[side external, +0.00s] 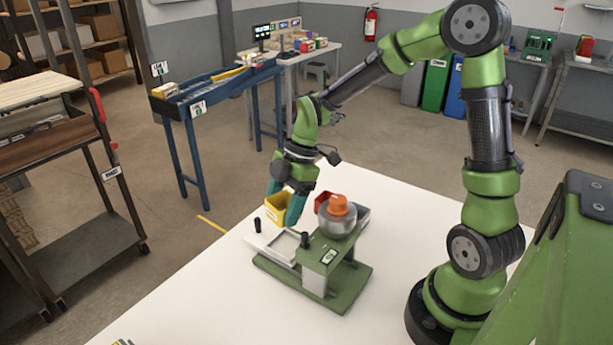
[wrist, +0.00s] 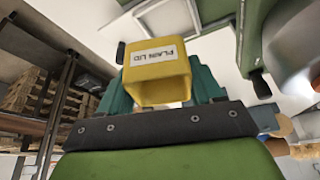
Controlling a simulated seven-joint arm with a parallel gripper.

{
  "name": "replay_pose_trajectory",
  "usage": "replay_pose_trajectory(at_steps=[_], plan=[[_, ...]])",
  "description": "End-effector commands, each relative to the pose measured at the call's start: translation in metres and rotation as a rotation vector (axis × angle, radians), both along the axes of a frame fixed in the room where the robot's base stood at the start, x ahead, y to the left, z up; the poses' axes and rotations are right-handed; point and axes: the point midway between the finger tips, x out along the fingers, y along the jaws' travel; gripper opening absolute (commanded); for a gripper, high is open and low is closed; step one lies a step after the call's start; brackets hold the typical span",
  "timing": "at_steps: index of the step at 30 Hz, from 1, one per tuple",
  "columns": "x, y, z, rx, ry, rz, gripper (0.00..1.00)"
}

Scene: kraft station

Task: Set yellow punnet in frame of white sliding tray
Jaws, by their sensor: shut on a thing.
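The yellow punnet (side external: 278,209) is held in my gripper (side external: 285,203), between its two teal fingers. In the side view it is above the far left end of the white sliding tray (side external: 263,241), apparently clear of it. The tray's rectangular frame (side external: 285,257) looks empty, lying nearer the camera than the punnet. In the wrist view the punnet (wrist: 157,80) shows a label reading "PLAIN LID" upside down, with a teal finger on each side. The gap between punnet and tray is hard to judge.
The tray belongs to a green press (side external: 330,285) on the white table (side external: 180,300). A clear dome with an orange top (side external: 338,205) and a red punnet (side external: 323,201) are close right of my gripper. Black posts (side external: 257,225) stand by the tray. The table's left is mostly clear.

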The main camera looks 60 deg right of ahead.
Motion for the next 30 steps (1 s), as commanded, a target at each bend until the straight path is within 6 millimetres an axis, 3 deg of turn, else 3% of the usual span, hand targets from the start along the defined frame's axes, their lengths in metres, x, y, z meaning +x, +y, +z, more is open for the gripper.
replay_pose_trajectory(at_steps=[3, 9, 30], plan=[[-0.012, 0.011, -0.001, -0.001, 0.0, 0.171, 0.36], [-0.016, 0.013, -0.002, -0.001, -0.001, 0.29, 0.36], [-0.016, 0.013, -0.054, -0.001, -0.001, 0.293, 0.36]])
